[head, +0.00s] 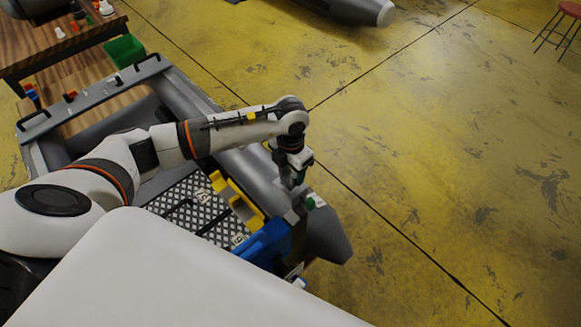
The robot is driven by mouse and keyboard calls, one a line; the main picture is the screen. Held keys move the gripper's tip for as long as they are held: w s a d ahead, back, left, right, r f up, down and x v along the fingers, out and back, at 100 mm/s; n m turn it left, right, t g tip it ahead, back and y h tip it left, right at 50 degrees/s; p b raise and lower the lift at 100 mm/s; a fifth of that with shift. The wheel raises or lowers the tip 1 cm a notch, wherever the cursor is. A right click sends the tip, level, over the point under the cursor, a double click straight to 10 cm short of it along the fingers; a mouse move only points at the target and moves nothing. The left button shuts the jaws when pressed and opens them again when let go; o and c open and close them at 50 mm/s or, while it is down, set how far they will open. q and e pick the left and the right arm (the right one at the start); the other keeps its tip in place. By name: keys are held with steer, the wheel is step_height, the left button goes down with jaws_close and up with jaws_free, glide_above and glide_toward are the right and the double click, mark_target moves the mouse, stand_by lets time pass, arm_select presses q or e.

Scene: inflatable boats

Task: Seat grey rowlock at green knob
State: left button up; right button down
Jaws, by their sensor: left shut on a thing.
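My left gripper (298,183) reaches down over the right tube of a grey inflatable boat (262,182), close to its near end. It is shut on a grey piece, which looks like the grey rowlock (297,208); the fingers and wrist hide much of it. A small green knob (311,202) shows right beside the held piece. I cannot tell whether the piece touches its mount or is seated. My right gripper is not in view.
Yellow (239,203) and blue (267,242) parts lie left of the gripper, by a chequered floor plate (190,205).

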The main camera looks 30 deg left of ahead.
arm_select(q)
steer(key=shift+f+b, duration=0.7)
steer(key=shift+f, duration=0.15)
steer(key=o, duration=1.1)
steer(key=shift+r+b, duration=0.9)
steer(key=shift+r, duration=5.2)
